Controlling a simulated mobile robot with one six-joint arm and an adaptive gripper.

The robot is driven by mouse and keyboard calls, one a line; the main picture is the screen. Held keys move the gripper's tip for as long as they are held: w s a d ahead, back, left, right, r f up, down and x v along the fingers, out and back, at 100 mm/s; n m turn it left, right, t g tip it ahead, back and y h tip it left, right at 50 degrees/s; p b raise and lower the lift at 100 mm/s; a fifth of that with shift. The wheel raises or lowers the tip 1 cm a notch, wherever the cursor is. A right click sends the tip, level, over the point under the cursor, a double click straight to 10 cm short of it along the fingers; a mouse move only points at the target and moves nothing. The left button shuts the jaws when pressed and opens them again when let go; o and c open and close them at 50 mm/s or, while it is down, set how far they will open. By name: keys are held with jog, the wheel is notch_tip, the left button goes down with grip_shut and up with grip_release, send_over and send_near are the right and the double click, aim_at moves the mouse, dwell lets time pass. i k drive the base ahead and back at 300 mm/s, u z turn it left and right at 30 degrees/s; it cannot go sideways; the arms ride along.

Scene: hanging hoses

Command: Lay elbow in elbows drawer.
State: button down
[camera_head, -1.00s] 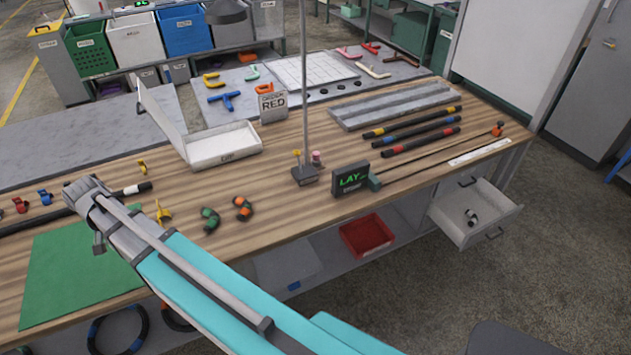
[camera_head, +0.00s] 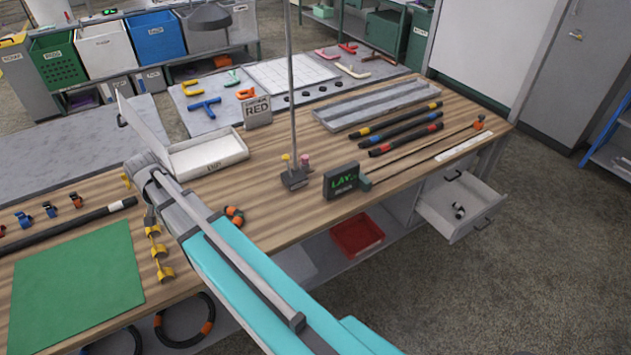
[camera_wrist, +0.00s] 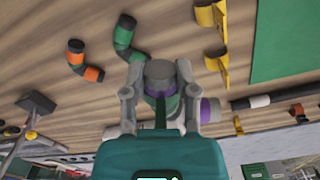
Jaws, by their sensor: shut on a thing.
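My gripper (camera_wrist: 158,100) is shut on an elbow (camera_wrist: 161,74) with grey ends, a green part and purple bands, seen in the wrist view. In the head view my arm hides the gripper and the held elbow. A drawer (camera_head: 478,222) stands pulled open under the bench's right end; a small dark-and-light piece (camera_head: 458,211) lies in it. No label is readable on it. A green-and-black elbow (camera_wrist: 124,38) and an orange-and-black elbow (camera_wrist: 85,62) lie on the bench; the orange one also shows beside my arm in the head view (camera_head: 235,215).
Banded hoses (camera_head: 405,140) lie at the back right. A white tray (camera_head: 207,157) and yellow holders (camera_head: 158,252) are near my arm. The floor right of the drawer is clear.

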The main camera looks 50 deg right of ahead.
aim_at(472, 206)
jog(key=u, duration=0.15)
jog(key=i, duration=0.1)
jog(key=z, duration=2.35)
jog(key=i, duration=0.55)
jog(key=z, duration=0.35)
